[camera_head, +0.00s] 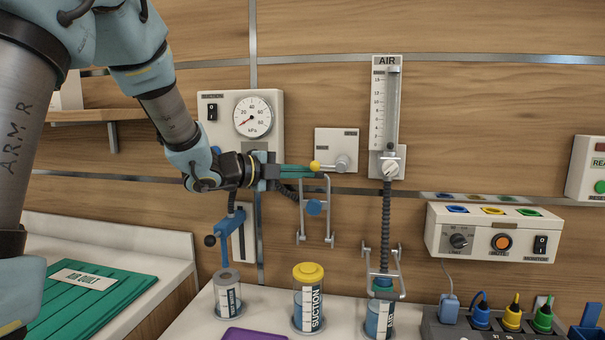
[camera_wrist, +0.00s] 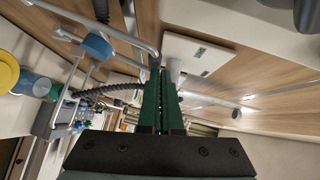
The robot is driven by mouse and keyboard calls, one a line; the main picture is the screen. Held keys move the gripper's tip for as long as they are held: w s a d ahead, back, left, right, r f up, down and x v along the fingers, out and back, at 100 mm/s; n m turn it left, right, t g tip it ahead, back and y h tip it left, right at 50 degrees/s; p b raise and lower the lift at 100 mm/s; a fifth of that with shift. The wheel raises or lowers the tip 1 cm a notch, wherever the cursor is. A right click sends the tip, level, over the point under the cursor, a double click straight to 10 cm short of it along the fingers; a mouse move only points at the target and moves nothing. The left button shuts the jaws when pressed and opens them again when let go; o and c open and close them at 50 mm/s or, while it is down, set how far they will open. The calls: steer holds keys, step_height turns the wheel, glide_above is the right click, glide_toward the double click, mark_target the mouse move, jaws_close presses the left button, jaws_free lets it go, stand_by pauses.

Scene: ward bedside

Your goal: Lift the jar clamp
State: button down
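The jar clamp is a grey metal wire frame with a blue knob (camera_head: 314,208). It hangs upright in front of the wooden wall, above and apart from the yellow-lidded SUCTION jar (camera_head: 308,298). My gripper (camera_head: 322,173) reaches in from the left, its green fingers at the clamp's top bar. In the wrist view the fingers (camera_wrist: 164,75) are nearly together, and the frame (camera_wrist: 128,35) with its blue knob (camera_wrist: 98,45) runs left from the tips. The gripper looks shut on that bar; the exact contact is hidden.
A yellow ball handle (camera_head: 315,166) on a wall valve (camera_head: 342,163) is close to the fingertips. A black hose passes behind. A similar clamp (camera_head: 401,272) is at the AIR jar (camera_head: 379,319). A grey-lidded jar (camera_head: 228,298) and purple tray (camera_head: 254,335) stand left.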

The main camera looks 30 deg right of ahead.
steer(key=a+r+b, duration=0.1)
steer(key=a+b, duration=0.2)
steer(key=a, duration=0.7)
steer(key=shift+a+r, duration=0.2)
steer(key=shift+a, duration=0.2)
